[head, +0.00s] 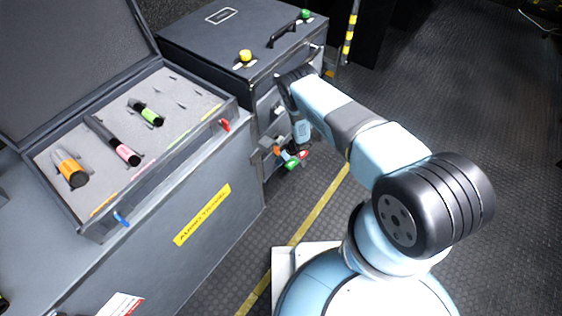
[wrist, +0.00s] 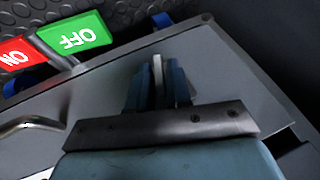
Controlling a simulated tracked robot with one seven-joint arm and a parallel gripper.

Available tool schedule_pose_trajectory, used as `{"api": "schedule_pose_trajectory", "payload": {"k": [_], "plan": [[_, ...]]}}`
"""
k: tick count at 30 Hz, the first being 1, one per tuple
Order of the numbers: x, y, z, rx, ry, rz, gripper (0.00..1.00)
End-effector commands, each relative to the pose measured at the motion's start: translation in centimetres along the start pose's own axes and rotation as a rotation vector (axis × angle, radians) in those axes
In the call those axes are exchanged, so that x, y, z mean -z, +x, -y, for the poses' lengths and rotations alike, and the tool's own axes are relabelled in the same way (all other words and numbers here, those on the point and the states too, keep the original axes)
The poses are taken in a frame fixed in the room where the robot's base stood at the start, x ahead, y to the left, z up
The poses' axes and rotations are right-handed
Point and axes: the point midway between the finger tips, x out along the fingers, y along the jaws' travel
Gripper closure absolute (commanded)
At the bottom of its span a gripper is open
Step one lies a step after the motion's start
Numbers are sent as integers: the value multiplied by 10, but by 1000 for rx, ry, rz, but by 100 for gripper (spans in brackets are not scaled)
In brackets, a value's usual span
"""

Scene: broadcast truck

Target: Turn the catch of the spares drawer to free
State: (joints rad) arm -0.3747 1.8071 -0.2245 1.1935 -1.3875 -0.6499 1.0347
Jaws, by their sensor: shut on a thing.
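My gripper (wrist: 158,92) has its blue fingers closed around a thin pale upright piece, which looks like the catch (wrist: 157,68), on a grey drawer front (wrist: 215,62). The fingers hide most of the catch, and I cannot tell which way it is turned. In the head view my gripper (head: 297,150) is low at the front of the dark cabinet (head: 250,85), and the catch is hidden there. A green OFF plate (wrist: 76,38) and a red ON plate (wrist: 15,52) stand beside the front in the wrist view.
A bent metal handle (wrist: 28,122) is on the same front, left of my gripper. An open foam-lined case (head: 110,205) with several coloured cylinders stands on a counter at left. A yellow knob (head: 245,56) is on the cabinet top. The floor (head: 450,110) at right is clear.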

Motion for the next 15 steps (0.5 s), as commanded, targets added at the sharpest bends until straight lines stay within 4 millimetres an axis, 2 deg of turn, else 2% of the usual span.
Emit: {"api": "schedule_pose_trajectory", "payload": {"k": [15], "plan": [[0,-1,0,-154,-59,-3,100]]}}
